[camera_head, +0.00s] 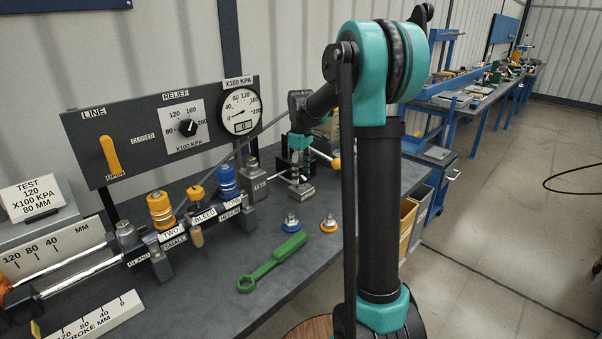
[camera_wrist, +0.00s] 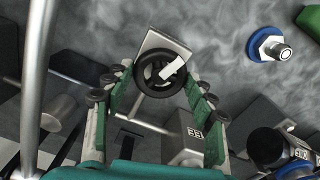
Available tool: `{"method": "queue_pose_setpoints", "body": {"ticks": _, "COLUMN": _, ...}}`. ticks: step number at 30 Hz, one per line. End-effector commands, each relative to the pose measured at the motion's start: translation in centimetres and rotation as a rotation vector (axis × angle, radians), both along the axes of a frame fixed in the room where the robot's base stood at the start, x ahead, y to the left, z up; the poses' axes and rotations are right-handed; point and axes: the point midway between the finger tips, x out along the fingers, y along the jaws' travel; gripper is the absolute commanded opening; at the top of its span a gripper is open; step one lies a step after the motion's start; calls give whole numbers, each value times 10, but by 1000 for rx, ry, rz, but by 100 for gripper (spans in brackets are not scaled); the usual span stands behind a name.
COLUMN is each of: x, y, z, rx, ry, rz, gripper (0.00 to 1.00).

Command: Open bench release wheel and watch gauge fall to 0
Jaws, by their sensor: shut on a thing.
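The release wheel (camera_wrist: 152,88) is a dark round handwheel with a white mark, on a grey block in the wrist view. My gripper (camera_wrist: 162,77) has its green-padded fingers on both sides of the wheel and is shut on it. In the head view my gripper (camera_head: 298,152) reaches down to the grey fitting (camera_head: 301,188) on the bench; the wheel is mostly hidden there. The round white gauge (camera_head: 240,108) hangs on the dark panel. Its small window appears to read 0; the needle is too small to read surely.
The panel (camera_head: 133,148) carries an orange line lever (camera_head: 109,155) pointing down toward OPEN and a black relief knob (camera_head: 187,127). A green spanner (camera_head: 272,262), a blue coupler (camera_head: 291,221) and a brass-coloured coupler (camera_head: 329,223) lie on the bench. Labelled couplers stand left of the fitting.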

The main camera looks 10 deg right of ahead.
Motion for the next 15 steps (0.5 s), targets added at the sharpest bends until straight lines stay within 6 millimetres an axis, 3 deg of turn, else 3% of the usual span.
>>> {"method": "queue_pose_setpoints", "body": {"ticks": 15, "x": 0, "y": 0, "z": 0, "rx": 0, "ry": -1, "rz": 296, "gripper": 27}}
